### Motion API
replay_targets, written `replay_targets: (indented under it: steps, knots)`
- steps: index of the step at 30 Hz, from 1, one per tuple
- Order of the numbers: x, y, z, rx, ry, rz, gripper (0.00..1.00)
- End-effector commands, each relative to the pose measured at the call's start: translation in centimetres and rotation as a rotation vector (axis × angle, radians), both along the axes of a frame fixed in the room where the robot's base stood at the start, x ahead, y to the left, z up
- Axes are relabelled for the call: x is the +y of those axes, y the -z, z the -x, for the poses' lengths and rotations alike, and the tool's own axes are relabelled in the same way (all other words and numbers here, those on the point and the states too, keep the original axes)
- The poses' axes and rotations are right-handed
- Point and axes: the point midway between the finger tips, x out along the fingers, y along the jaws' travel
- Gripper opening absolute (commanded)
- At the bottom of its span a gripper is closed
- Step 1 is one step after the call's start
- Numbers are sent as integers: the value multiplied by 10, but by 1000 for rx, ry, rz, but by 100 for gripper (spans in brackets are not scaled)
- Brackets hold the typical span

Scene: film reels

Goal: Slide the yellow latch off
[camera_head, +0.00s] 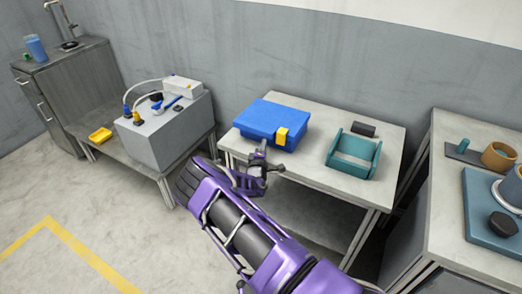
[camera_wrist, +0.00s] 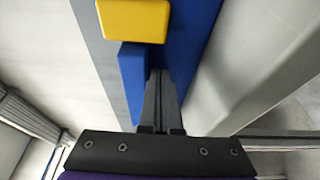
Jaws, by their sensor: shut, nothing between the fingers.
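The yellow latch (camera_head: 281,136) sits on the front edge of a closed blue case (camera_head: 262,116), which lies on the middle table. In the wrist view the latch (camera_wrist: 133,20) is a yellow block at the top, beside a raised blue block (camera_wrist: 131,83) on the case. My gripper (camera_head: 261,147) is just in front of the case, close to the latch. In the wrist view the fingers (camera_wrist: 158,77) are together and empty, right of the blue block and below the latch. I cannot tell whether they touch the blue block.
A teal open-topped holder (camera_head: 353,156) and a small dark block (camera_head: 363,129) stand right of the case. A grey box with hoses (camera_head: 165,130) and a yellow tray (camera_head: 100,136) are on the left bench.

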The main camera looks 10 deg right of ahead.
Motion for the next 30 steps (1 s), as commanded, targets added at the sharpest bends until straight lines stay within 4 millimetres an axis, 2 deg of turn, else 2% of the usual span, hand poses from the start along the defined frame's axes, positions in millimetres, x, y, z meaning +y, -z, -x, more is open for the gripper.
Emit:
replay_targets:
  steps: [1,6,20,23,30]
  knots:
    - [-9,-2,8,7,4,4,0]
    - [-22,-1,18,4,2,2,0]
    - [-27,0,23,3,2,1,0]
    - [-38,1,29,3,4,3,0]
    - [-80,1,60,5,4,4,0]
